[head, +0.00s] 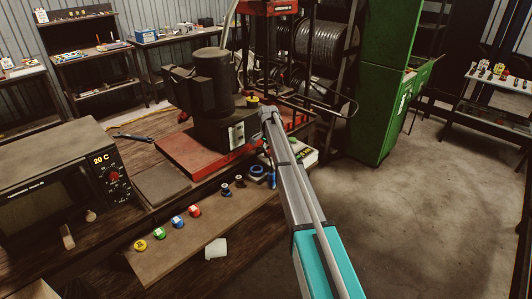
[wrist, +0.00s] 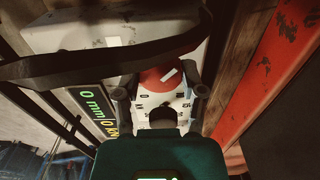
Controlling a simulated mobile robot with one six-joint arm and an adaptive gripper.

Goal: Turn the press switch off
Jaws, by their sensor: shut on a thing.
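My gripper (wrist: 161,91) is at the switch, one dark fingertip on each side, shut on the knob.
A display (wrist: 98,108) reading mm and kN is left of the switch. A dark curved bar (wrist: 90,68) crosses above it. A green cabinet (head: 383,80) stands right; the floor there is clear.

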